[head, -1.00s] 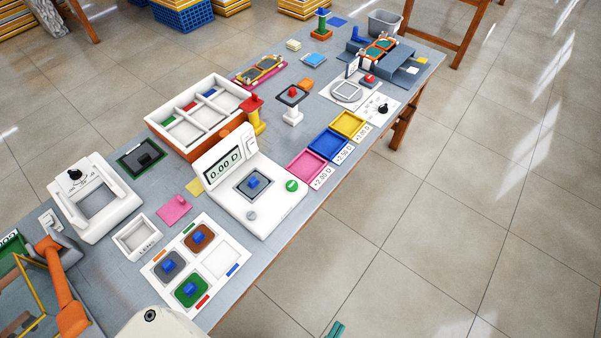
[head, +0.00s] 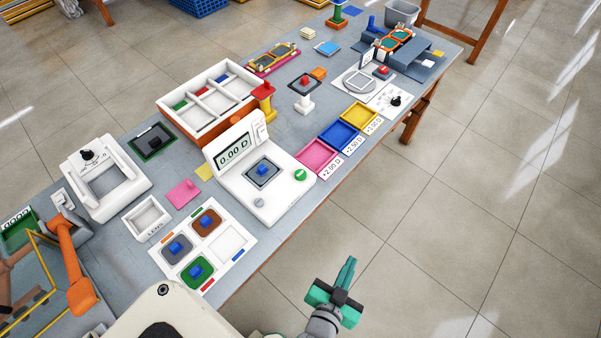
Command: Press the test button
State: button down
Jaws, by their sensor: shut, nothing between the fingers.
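Which button is the test button, I cannot tell from any readable label. A white meter (head: 229,178) with a "0.00 D" display stands mid-table. It has a round green button (head: 300,175) at its right and a grey button (head: 259,202) at its front. A blue-knobbed lens piece (head: 263,171) sits on its dark pad. A red button (head: 384,70) is beside the round plate at the far right. My gripper (head: 350,262) is teal, shut and empty, over the floor off the table's front edge, apart from every button.
Pink, blue and yellow trays (head: 337,135) line the front edge right of the meter. A white card (head: 233,241) with several lens pieces lies left-front. An orange arm-like fixture (head: 72,262) stands at left. Floor (head: 430,220) in front is clear.

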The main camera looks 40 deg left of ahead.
jog(key=w+a+r+m, duration=0.2)
jog(key=w+a, duration=0.5)
jog(key=w, duration=0.3)
notch_tip(320, 180, up, 14)
jog(key=m+g+h, duration=0.2)
jog(key=m+g, duration=0.2)
jog(key=m, duration=0.3)
send_over(298, 176)
jog(key=shift+s+r, duration=0.1)
jog(key=shift+r, duration=0.05)
jog(key=shift+f, duration=4.45)
